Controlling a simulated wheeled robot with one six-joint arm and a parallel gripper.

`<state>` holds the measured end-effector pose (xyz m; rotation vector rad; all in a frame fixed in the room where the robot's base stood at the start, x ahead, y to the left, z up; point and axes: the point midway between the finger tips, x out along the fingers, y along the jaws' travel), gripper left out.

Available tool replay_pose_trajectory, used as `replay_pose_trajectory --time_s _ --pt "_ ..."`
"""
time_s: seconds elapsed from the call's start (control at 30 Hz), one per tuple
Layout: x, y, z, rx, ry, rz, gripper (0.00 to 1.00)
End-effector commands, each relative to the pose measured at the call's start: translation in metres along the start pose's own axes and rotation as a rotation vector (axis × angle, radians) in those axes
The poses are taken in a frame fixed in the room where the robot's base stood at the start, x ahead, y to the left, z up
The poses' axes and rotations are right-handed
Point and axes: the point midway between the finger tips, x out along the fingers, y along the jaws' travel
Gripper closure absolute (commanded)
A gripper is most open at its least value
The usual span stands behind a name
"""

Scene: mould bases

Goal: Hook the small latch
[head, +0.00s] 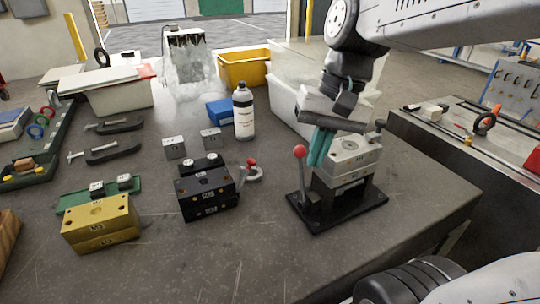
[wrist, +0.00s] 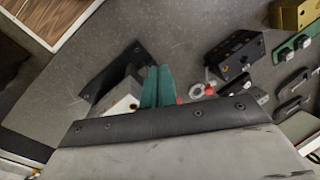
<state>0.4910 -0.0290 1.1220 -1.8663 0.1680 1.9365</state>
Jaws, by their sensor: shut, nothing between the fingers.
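A silver mould base (head: 350,157) stands on a black plate (head: 345,209) at the right of the bench; part of it also shows in the wrist view (wrist: 122,99). A lever with a red knob (head: 300,152) rises from the plate's left side. My gripper (head: 317,163) points down with its teal fingers together and empty. In the head view the fingers overlap the mould base's left side, just right of the lever; contact cannot be told. The fingers also show in the wrist view (wrist: 157,86). The small latch itself cannot be made out clearly; the fingers and wrist hide part of that area.
A black mould block (head: 206,190) with a grey hook-shaped part (head: 250,174) and a red knob sits to the left. A gold mould block (head: 100,222) is farther left. A white bottle (head: 243,112) and a blue box (head: 219,111) stand behind.

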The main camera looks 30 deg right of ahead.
Motion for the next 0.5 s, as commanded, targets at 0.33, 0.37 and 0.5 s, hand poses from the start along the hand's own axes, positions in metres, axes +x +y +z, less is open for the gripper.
replay_pose_trajectory --time_s 0.33,0.37,0.5 --pt "-0.015 0.004 -0.126 0.545 -0.189 -0.294 1.0" --pt "-0.015 0.009 -0.136 0.596 -0.213 -0.317 1.0" --pt "-0.013 0.048 -0.165 0.854 -0.395 -0.398 1.0"
